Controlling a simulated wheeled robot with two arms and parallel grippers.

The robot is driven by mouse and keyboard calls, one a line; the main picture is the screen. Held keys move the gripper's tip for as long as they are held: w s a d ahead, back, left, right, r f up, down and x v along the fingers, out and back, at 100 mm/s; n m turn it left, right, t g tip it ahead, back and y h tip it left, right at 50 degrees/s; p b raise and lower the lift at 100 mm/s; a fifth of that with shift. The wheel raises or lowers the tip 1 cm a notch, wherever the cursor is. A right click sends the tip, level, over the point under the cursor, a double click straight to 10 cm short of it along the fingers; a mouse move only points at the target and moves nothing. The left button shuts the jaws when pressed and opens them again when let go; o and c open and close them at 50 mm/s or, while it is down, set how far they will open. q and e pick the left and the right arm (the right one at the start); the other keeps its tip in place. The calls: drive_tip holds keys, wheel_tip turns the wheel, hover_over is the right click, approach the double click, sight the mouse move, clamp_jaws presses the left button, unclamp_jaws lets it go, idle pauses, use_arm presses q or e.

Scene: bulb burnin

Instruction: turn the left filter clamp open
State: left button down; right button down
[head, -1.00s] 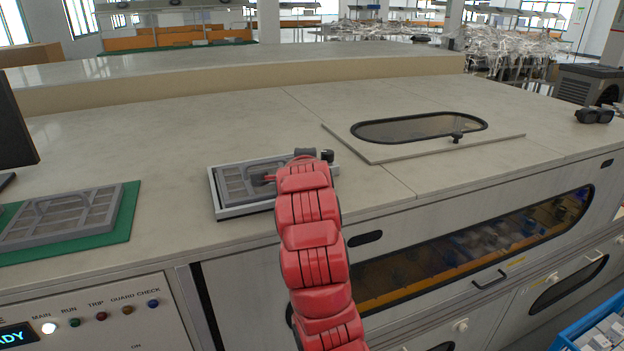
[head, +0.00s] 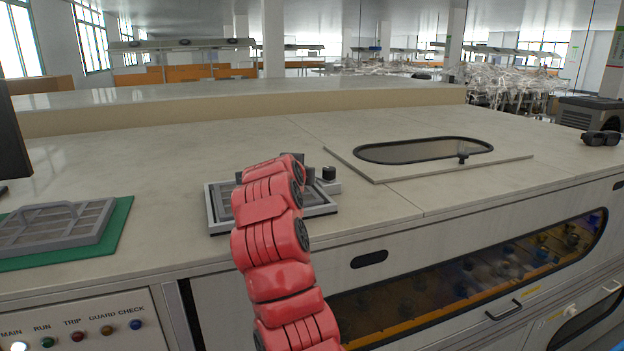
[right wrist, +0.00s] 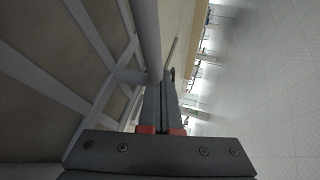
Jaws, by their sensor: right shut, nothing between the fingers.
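The mounted grey filter (head: 318,206) sits in a light metal frame on the bench top. A dark round knob (head: 329,173) stands at its back right corner. The left clamp cannot be made out; my red right arm covers the middle and back of the filter. My left gripper is not in view.
A second grey filter (head: 55,226) lies on a green mat (head: 118,232) at left. A panel with an oval window (head: 425,150) lies at right on the bench. An indicator panel (head: 90,318) is at the lower left. The bench behind the mounted filter is clear.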

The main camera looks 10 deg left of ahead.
drive_tip(key=shift+w, duration=1)
idle(0.9)
drive_tip(key=shift+d, duration=0.1)
